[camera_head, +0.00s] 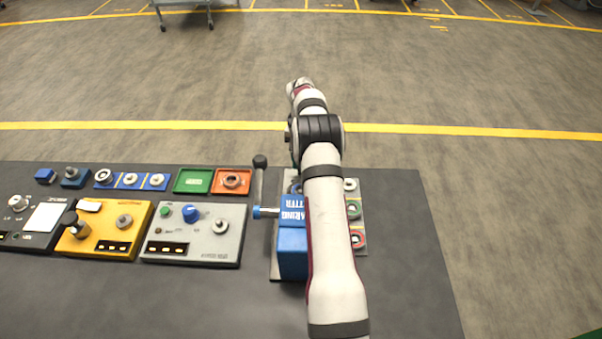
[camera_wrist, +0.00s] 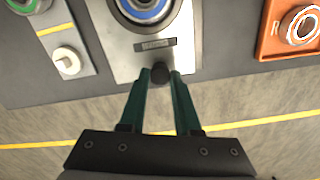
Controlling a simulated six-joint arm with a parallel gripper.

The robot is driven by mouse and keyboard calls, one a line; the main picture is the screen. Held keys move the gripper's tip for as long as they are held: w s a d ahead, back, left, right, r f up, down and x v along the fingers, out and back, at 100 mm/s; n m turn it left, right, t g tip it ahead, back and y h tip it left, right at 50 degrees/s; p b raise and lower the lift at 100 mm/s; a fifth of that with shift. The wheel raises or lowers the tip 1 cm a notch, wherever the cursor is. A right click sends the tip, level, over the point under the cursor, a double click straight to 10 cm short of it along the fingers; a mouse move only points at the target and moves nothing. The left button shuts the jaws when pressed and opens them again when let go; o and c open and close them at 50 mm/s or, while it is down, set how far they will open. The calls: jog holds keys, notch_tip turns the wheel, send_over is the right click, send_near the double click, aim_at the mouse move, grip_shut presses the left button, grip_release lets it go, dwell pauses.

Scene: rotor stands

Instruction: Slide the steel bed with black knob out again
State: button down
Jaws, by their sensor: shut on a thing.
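In the wrist view the steel bed (camera_wrist: 127,45) is a flat metal plate with a small label near its end and a blue-rimmed round part (camera_wrist: 147,8) on it, cut off by the top edge. Its black knob (camera_wrist: 158,71) sits at the plate's end. My gripper (camera_wrist: 160,76) has its two green fingers on either side of the knob, shut on it. In the head view my arm hides the gripper, the knob and most of the bed. The blue press (camera_head: 292,252), with lettering on top, stands left of my arm.
A black-knobbed lever (camera_head: 260,163) rises left of the press. An orange tray (camera_head: 231,181) with a ring, a green tray (camera_head: 193,181), and grey (camera_head: 205,250) and yellow (camera_head: 90,250) panels lie further left. A ring strip (camera_head: 353,208) lies right of my arm. The table's right end is clear.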

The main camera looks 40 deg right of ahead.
jog(key=shift+w+d, duration=0.15)
jog(key=shift+w, duration=0.05)
jog(key=c, duration=0.6)
grip_release()
jog(key=shift+r, duration=0.15)
notch_tip(320, 180, up, 16)
jog(key=shift+f, duration=0.25)
